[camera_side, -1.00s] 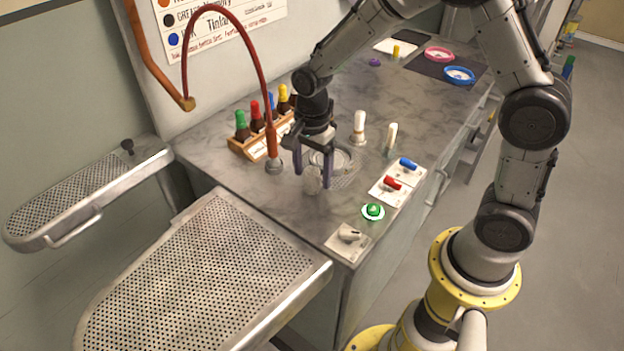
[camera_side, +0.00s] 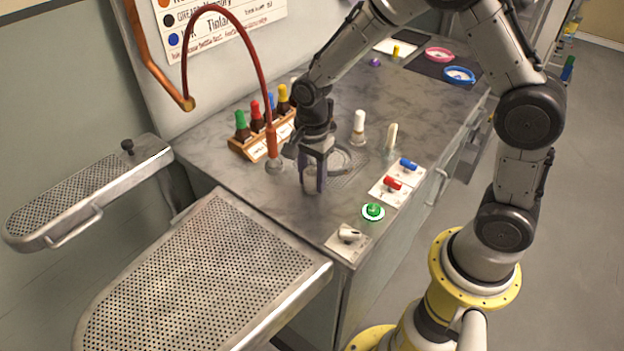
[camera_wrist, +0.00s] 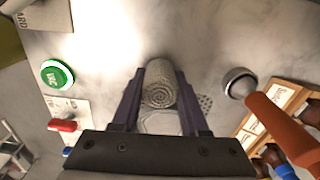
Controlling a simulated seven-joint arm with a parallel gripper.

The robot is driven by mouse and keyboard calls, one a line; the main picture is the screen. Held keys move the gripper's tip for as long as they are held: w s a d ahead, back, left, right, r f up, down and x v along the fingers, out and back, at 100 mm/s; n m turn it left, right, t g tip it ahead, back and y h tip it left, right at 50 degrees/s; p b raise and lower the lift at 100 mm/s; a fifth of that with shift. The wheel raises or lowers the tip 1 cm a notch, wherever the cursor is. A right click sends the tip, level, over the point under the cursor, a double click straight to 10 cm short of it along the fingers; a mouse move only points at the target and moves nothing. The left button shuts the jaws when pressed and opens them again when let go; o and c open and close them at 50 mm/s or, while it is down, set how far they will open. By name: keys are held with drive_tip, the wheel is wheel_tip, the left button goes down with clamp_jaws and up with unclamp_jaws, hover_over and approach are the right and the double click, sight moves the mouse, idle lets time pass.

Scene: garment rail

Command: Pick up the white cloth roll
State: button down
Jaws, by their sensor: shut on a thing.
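The white cloth roll (camera_wrist: 160,84) shows in the wrist view as a spiral-wound cylinder between my gripper's two purple fingers. My gripper (camera_side: 313,184) is shut on it, with a finger on each side of the roll. In the side view the fingers point down at the grey worktop and hide most of the roll. A small pale part of the roll (camera_side: 310,186) shows by the fingertips, at or close to the worktop. I cannot tell whether it touches the surface.
A wooden rack of capped bottles (camera_side: 262,140) and a red hose with a metal nozzle (camera_side: 274,165) stand close on the left. A green button (camera_side: 373,211) and switches (camera_side: 392,183) lie to the right. Perforated metal boards (camera_side: 205,270) are in front.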

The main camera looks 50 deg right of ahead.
sight(312, 170)
drive_tip(key=shift+r, duration=0.5)
wheel_tip(312, 170, up, 2)
drive_tip(key=shift+r, duration=0.1)
drive_tip(key=s+d+r, duration=0.1)
drive_tip(key=s+r, duration=0.8)
drive_tip(key=s, duration=0.5)
drive_tip(key=shift+r, duration=0.4)
